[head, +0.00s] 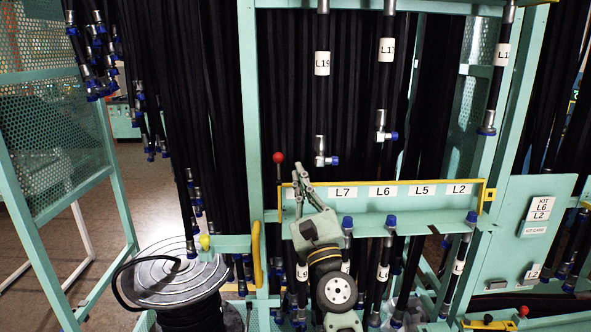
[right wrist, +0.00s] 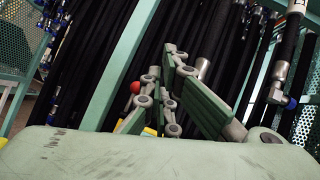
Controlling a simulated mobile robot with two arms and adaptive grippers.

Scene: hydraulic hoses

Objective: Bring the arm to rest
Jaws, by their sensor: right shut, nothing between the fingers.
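My right gripper (head: 303,172) is shut and empty in the head view. It points up in front of the left end of the labelled teal rail and the black hoses behind it. Its green fingers also show in the right wrist view (right wrist: 165,75), with nothing between them. My right arm comes up from the bottom of the head view. My left gripper is not in view. Black hoses labelled L19 (head: 322,90) and L17 (head: 387,80) hang to the right of and above the right gripper.
The teal rail (head: 400,198) carries labels L7, L6, L5 and L2. A red ball knob (head: 278,157) stands just left of the gripper. A hose reel (head: 165,275) is at the lower left. A kit card panel (head: 530,225) is at right. Open floor (head: 140,190) shows at left.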

